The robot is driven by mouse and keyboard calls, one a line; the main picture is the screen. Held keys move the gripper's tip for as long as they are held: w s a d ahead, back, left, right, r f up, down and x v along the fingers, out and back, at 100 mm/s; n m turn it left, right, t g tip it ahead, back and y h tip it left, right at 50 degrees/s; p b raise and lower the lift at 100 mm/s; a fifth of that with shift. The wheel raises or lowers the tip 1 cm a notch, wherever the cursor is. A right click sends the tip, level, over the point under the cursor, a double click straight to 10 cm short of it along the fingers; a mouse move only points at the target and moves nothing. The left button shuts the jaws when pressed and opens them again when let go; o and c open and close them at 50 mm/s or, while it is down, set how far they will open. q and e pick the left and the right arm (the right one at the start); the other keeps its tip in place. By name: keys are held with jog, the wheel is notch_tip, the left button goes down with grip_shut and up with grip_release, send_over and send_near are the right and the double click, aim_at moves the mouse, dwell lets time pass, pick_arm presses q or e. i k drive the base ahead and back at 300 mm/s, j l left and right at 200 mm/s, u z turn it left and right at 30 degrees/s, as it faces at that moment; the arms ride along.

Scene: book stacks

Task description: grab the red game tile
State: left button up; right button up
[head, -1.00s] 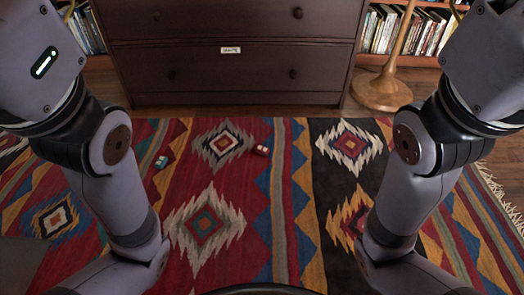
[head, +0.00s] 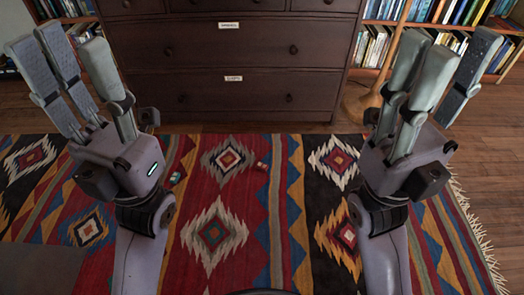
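A small red game tile (head: 261,166) lies on the patterned rug, right of the upper white-edged diamond and in front of the dresser. A small green tile (head: 176,178) lies on the rug further left, close beside my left arm. My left gripper (head: 72,45) is raised at the left with its fingers up and spread; it is open and empty. My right gripper (head: 446,52) is raised at the right, also open and empty. Both grippers are well apart from the tiles.
A dark wooden dresser (head: 225,60) with labelled drawers stands behind the rug (head: 240,270). Bookshelves (head: 375,45) stand at the back, and a wooden lamp foot (head: 360,104) is partly hidden by my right gripper. The middle of the rug is open.

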aim_at(260, 165)
jog(key=i+l+u, duration=0.15)
jog(key=u, duration=0.85)
jog(key=i+l+u, duration=0.15)
jog(key=l+u, duration=0.2)
jog(key=l, duration=0.4)
jog(key=l+u, duration=0.35)
jog(key=l, duration=0.35)
jog(key=i+l, duration=0.1)
jog(key=l, duration=0.6)
